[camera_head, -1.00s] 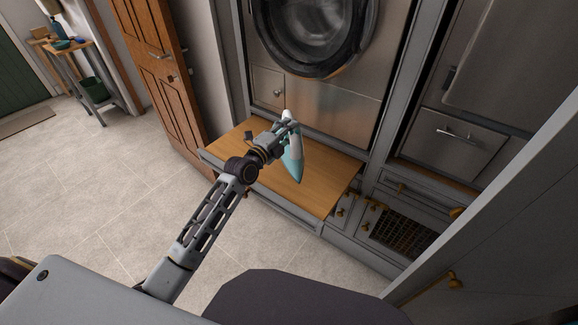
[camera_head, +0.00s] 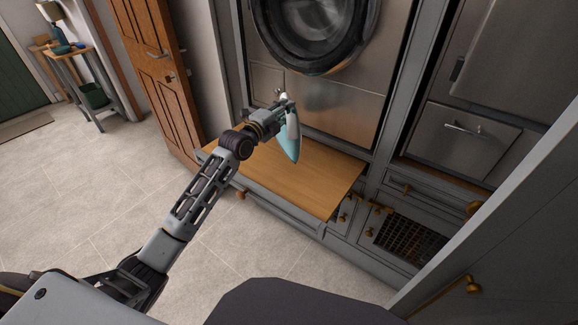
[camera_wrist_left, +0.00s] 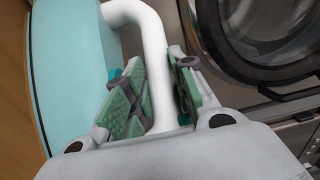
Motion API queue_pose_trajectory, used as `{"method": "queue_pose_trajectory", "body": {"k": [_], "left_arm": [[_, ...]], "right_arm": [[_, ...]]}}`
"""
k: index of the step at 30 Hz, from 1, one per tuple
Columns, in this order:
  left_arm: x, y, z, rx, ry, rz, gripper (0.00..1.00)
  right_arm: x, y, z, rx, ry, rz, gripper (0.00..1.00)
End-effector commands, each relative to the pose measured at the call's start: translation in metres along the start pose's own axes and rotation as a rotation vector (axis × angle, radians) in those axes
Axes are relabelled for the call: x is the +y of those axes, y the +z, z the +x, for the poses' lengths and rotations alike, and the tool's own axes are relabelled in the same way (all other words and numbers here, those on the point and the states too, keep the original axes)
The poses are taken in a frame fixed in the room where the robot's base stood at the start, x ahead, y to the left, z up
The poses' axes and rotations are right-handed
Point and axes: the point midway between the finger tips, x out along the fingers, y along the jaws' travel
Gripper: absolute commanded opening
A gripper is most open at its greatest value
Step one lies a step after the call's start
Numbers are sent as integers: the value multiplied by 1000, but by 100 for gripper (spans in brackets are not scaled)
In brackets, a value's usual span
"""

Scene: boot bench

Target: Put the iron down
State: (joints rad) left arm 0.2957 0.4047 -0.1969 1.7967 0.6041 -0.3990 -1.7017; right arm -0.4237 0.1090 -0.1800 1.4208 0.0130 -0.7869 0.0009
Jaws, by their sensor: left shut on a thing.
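The iron (camera_head: 290,146) is teal and white and hangs tip-down over the wooden pull-out board (camera_head: 325,187). My left gripper (camera_head: 282,108) is shut on its white handle. In the left wrist view, the gripper's green-padded fingers (camera_wrist_left: 158,92) lie on both sides of the white handle (camera_wrist_left: 158,50). The iron's teal body (camera_wrist_left: 75,75) fills the left of that view. I cannot tell from the head view how far the iron is above the board. My right gripper is not in view.
A front-loading washer (camera_head: 312,30) stands behind the board. A wooden door (camera_head: 150,75) is to the left, and grey drawers and a wire basket (camera_head: 410,238) are to the right. The board's right part is bare. Open tiled floor lies on the left.

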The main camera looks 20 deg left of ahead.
Motion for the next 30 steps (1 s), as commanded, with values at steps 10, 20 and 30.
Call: {"method": "queue_pose_trajectory", "body": {"k": [10, 20, 30], "left_arm": [[-8, 4, 2, -3, -11, 1, 0], [-5, 4, 2, -3, -11, 0, 0], [29, 3, 2, -3, -10, -2, 0]], "right_arm": [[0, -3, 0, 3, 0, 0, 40], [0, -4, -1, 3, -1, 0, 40], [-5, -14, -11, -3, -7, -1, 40]]}}
